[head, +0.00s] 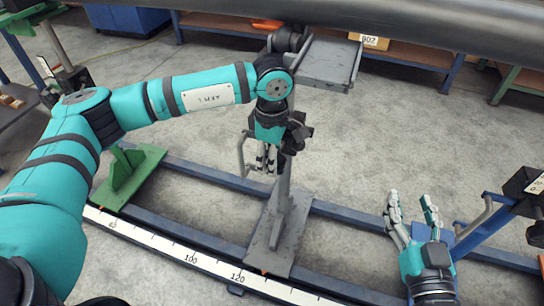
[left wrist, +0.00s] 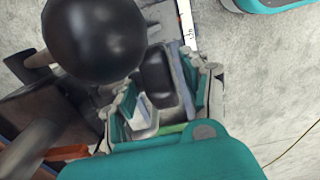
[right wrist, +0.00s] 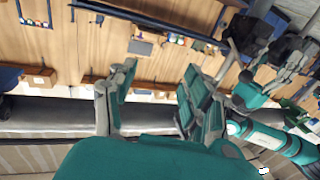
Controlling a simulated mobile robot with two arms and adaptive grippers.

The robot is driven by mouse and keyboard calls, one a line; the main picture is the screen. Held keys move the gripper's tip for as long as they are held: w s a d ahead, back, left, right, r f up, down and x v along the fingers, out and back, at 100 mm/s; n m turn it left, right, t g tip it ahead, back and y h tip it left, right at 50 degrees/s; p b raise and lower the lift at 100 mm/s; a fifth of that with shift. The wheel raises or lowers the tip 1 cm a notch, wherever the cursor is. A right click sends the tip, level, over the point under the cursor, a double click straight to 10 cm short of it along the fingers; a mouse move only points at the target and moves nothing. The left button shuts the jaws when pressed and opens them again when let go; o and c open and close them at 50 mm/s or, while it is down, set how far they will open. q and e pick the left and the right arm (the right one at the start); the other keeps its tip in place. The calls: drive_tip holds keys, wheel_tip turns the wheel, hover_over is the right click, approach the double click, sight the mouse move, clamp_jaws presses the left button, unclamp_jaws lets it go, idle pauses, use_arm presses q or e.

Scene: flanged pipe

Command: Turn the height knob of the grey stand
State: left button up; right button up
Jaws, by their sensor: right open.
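The grey stand rises from its base plate (head: 268,250) on a post (head: 284,190) to a flat top (head: 325,62). Dark knob parts show at the post beside my left gripper, partly hidden by my left arm. My left gripper (head: 266,160) points down just left of the post. In the left wrist view, a large black ball (left wrist: 95,38) is close to the camera, and a dark rounded part (left wrist: 157,75) shows between the fingers; I cannot tell whether they touch it. My right gripper (head: 412,208) is open and empty, right of the stand.
Blue rails (head: 220,182) and a white scale strip (head: 170,245) run under the stand. A green stand (head: 130,175) is at left, a blue stand (head: 475,235) close right of my right gripper. A large dark pipe (head: 420,28) crosses above.

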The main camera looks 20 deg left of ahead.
use_arm(q)
clamp_jaws()
